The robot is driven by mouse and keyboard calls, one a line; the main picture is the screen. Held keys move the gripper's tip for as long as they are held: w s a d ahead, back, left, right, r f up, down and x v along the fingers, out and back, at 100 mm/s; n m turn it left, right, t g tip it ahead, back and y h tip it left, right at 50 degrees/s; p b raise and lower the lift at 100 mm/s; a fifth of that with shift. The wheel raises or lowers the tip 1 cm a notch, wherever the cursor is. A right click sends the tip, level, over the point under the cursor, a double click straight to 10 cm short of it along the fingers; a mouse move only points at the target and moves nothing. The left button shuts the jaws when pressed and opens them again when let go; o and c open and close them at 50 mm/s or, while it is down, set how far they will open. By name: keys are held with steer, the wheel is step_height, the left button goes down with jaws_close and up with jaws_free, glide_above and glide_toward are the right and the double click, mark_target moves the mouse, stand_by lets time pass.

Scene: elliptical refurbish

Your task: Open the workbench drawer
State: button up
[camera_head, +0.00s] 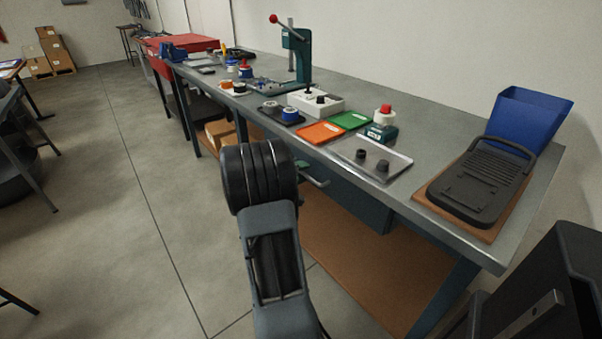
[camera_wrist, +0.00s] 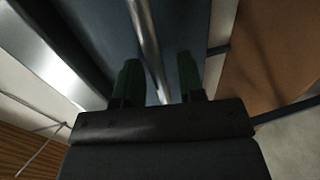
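The workbench (camera_head: 455,207) runs along the wall, with a blue-grey drawer (camera_head: 352,199) under its top. The drawer's pale bar handle (camera_head: 315,182) shows just right of my arm in the head view. In the wrist view the drawer front (camera_wrist: 97,28) fills the upper middle, and the silver handle bar (camera_wrist: 144,28) runs down from the top edge. My gripper (camera_wrist: 158,66) is open, its two dark green fingers on either side of the bar, with a gap visible beside the bar. I cannot tell whether the drawer stands out at all.
A brown lower shelf (camera_head: 375,262) lies under the drawer. The bench top holds an orange tray (camera_head: 320,132), a green tray (camera_head: 349,120), a metal tray (camera_head: 392,160), a blue bin (camera_head: 528,115) and a press (camera_head: 296,50). The floor (camera_head: 110,210) left of the bench is clear.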

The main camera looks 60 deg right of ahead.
jaws_close()
stand_by(0.3)
stand_by(0.3)
